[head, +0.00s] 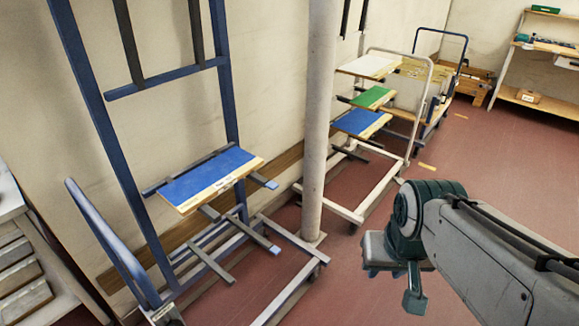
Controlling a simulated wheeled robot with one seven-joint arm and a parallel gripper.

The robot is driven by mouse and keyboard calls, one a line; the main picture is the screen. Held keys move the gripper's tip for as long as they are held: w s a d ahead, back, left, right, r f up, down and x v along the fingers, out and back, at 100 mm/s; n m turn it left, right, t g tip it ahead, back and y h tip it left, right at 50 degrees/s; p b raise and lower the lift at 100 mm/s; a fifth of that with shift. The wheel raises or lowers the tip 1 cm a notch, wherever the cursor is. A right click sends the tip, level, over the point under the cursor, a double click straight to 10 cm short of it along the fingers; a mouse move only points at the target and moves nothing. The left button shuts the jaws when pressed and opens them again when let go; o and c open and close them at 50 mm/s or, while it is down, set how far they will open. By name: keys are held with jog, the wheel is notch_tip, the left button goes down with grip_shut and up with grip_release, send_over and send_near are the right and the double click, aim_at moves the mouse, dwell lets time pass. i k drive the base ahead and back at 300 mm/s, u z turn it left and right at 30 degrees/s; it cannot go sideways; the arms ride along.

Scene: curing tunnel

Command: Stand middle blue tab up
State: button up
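A tall blue rack (91,97) stands at the left against the wall. A flat board with a blue top (212,175) and a pale wooden edge lies level on it. A short blue tab (263,181) sticks out flat beside the board's right end. Below it, grey-blue bars (246,231) also stick out, lying flat. I cannot tell which piece is the middle blue tab. My gripper (393,275) hangs in front of my arm at the lower right, well away from the rack. It touches none of these pieces; its fingers are too unclear to judge.
A round pale post (319,125) stands between the rack and a white cart (345,210) bearing white, green and blue boards. A blue-handled trolley (440,108) stands behind. A shelf (540,102) is at the back right.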

aim_at(273, 186)
jog(key=z, duration=0.2)
jog(key=i, duration=1.1)
jog(key=u, duration=0.3)
